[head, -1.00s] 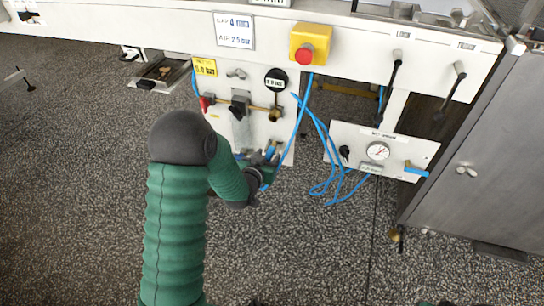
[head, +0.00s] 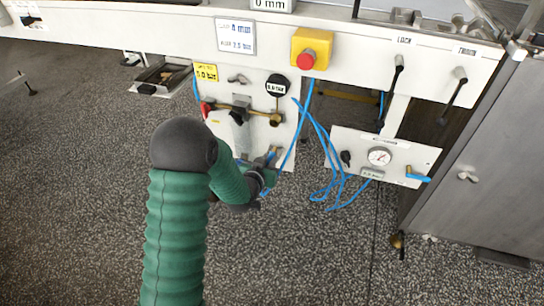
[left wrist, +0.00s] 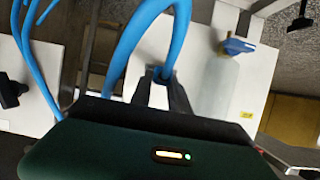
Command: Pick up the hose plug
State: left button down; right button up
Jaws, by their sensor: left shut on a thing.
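My left gripper (head: 271,160) is at the lower part of the white valve panel (head: 222,125) in the head view. In the left wrist view my left gripper (left wrist: 160,78) is shut on the hose plug (left wrist: 162,73), at the end of a thick blue hose (left wrist: 172,45). The fingers and hose hide most of the plug. In the head view a blue hose (head: 298,132) runs close beside the gripper. I cannot tell whether the plug is seated in a socket. My right gripper is not in view.
A gauge panel (head: 405,160) with a blue-handled valve (head: 417,178) stands to the right. Loose blue hose loops (head: 325,190) hang between the panels. A yellow box with a red button (head: 308,50) is above. A steel cabinet (head: 480,160) stands far right. The speckled floor (head: 90,180) is open at left.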

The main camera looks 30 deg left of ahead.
pick_arm(q)
jog(key=shift+r+p, duration=0.5)
jog(key=shift+r, duration=0.1)
jog(key=r+p, duration=0.2)
jog(key=r, duration=0.1)
jog(key=shift+s+a+p, duration=0.15)
jog(key=shift+s+p, duration=0.15)
jog(key=shift+s, duration=0.1)
jog(key=s+a+r+p, duration=0.1)
jog(key=s+a+p, duration=0.15)
jog(key=s, duration=0.45)
jog(key=s+a+p, duration=0.2)
jog(key=s+p, duration=0.1)
jog(key=s, duration=0.4)
jog(key=w+d+r+p, duration=0.4)
jog(key=d+r+p, duration=0.3)
jog(key=p, duration=1.2)
jog(key=shift+w+d+r, duration=0.15)
jog(key=shift+w+r, duration=0.05)
jog(key=shift+r, duration=0.15)
jog(key=shift+p, duration=0.3)
